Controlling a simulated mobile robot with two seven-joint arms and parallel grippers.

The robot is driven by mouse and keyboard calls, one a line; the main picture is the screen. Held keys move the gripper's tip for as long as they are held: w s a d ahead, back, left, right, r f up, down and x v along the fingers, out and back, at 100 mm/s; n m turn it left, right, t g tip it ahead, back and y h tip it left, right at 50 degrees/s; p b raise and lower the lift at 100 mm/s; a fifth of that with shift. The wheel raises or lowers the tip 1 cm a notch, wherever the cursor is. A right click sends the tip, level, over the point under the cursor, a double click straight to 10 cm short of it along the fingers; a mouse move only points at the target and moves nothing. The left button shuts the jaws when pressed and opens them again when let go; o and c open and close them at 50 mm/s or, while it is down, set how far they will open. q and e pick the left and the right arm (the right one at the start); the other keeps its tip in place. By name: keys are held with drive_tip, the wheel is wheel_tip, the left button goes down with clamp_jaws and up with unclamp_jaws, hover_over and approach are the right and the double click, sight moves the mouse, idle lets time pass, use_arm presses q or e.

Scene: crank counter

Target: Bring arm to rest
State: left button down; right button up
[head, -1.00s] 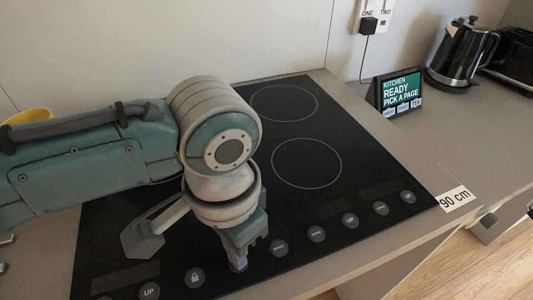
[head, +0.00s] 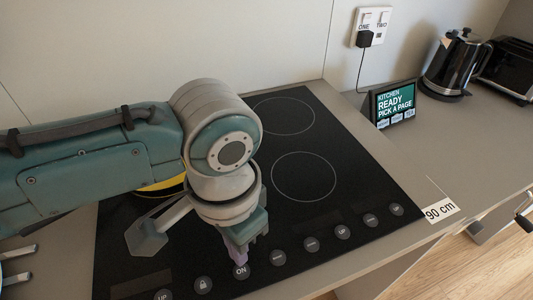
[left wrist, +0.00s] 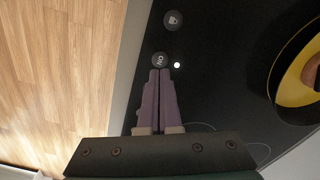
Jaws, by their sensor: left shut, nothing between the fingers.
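My left gripper (head: 238,257) is shut and empty, with its purple fingers pointing down at the front control row of the black cooktop (head: 345,185). In the left wrist view the closed fingertips (left wrist: 159,74) are right by the round ON button (left wrist: 160,60); I cannot tell whether they touch it. A small white light shows beside that button. The ON button (head: 241,272) also shows just in front of the fingers in the head view. My left arm reaches in from the left over the cooktop. My right gripper is not in view.
A dark round dish with a yellow inside (left wrist: 296,80) sits on the cooktop, mostly hidden under my arm in the head view. A screen (head: 394,103), a kettle (head: 455,65) and a toaster (head: 508,68) stand at the back right. Counter right of the cooktop is clear.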

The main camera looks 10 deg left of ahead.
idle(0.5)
use_arm(q)
drive_tip(key=shift+h, duration=0.9)
drive_tip(key=s+d, duration=0.2)
drive_tip(key=s+d+r, duration=0.1)
drive_tip(key=s+d, duration=0.1)
drive_tip(key=s+a+r+n+t+y+p, duration=0.1)
drive_tip(key=s+a+r+n+t, duration=0.1)
drive_tip(key=s+a+r, duration=0.4)
drive_tip(key=s+a+r+n+t+y+p, duration=0.1)
drive_tip(key=s+a+r+n+t, duration=0.2)
drive_tip(key=a, duration=0.5)
wheel_tip(320, 180, up, 34)
drive_tip(key=g+p, duration=0.1)
drive_tip(key=p, duration=3.1)
drive_tip(key=shift+w+d+f, duration=0.25)
drive_tip(key=shift+w+d, duration=0.1)
drive_tip(key=shift+w, duration=0.05)
